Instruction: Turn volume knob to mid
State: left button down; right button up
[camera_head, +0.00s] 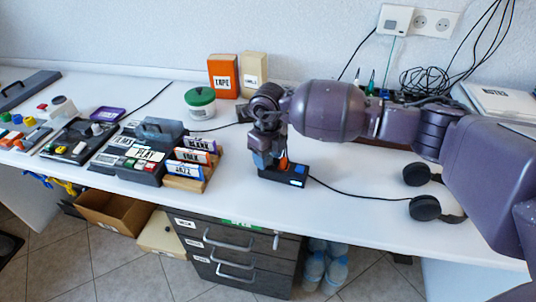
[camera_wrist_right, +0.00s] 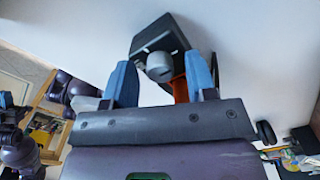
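A small black box (camera_head: 283,174) with a lit blue patch on its front stands on the white desk near the middle of the head view. It also shows in the right wrist view (camera_wrist_right: 152,38). A round grey knob (camera_wrist_right: 160,67) sticks out from it in the wrist view. My right gripper (camera_head: 272,160) is right at the box and hides the knob in the head view. In the wrist view its two blue fingers (camera_wrist_right: 161,64) are open, one on each side of the knob, with a visible gap on both sides.
Black headphones (camera_head: 424,208) lie at the right, with a cable running to the box. Labelled disc cases (camera_head: 190,160) and a player (camera_head: 140,155) stand left of the box. A green-lidded jar (camera_head: 200,102) and an orange TAPE box (camera_head: 223,76) stand behind. The desk's front middle is clear.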

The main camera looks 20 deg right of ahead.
aim_at(268, 157)
jog(key=shift+r, duration=0.1)
jog(key=shift+r, duration=0.15)
notch_tip(268, 157, up, 10)
jog(key=p, duration=0.2)
jog(key=shift+r, duration=0.2)
dwell(0.6)
